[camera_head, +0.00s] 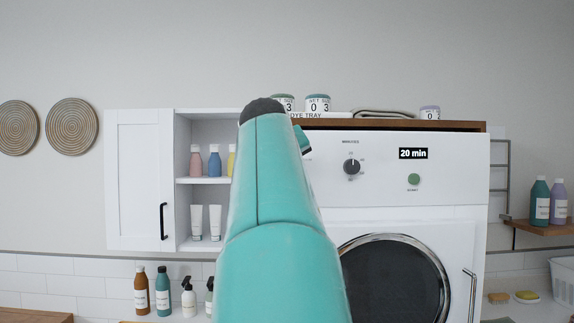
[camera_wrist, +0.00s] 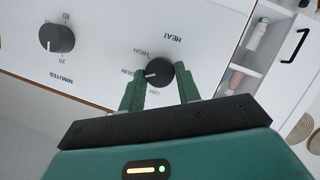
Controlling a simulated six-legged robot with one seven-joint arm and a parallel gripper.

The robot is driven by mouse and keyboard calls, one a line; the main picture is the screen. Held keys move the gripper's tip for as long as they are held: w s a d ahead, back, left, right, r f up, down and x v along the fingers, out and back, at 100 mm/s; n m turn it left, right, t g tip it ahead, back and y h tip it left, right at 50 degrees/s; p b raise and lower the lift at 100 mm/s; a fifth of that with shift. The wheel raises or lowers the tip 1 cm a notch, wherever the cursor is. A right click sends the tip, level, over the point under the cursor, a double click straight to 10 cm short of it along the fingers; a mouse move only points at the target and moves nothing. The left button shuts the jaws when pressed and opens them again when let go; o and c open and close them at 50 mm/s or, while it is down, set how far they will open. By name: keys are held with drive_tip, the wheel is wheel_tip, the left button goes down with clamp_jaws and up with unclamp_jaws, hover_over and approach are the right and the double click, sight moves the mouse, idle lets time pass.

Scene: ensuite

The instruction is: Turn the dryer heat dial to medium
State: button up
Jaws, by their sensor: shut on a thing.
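The heat dial (camera_wrist: 160,72) is a dark round knob on the white dryer panel, under the word HEAT, which appears upside down in the wrist view. My gripper (camera_wrist: 161,76) is shut on the dial, with one green finger on each side. The dial's white mark points left in the wrist view, toward a label ending in "DIUM" that a finger partly covers. The HIGH and LOW labels show on either side of it. In the head view the dryer (camera_head: 455,190) stands at right of centre, and my arm hides the heat dial.
The minutes dial (camera_wrist: 57,38) is beside the heat dial; it also shows in the head view (camera_head: 351,167). A "20 min" display (camera_head: 413,153) and a green button (camera_head: 414,178) are farther right. A white cabinet (camera_head: 138,180) with bottles on open shelves stands left of the dryer.

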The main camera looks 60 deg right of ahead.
idle(0.3)
drive_tip(key=o, duration=1)
drive_tip(key=v, duration=1.3)
drive_tip(key=shift+s+a+r, duration=0.15)
drive_tip(key=shift+a+r, duration=0.05)
drive_tip(key=shift+a, duration=0.15)
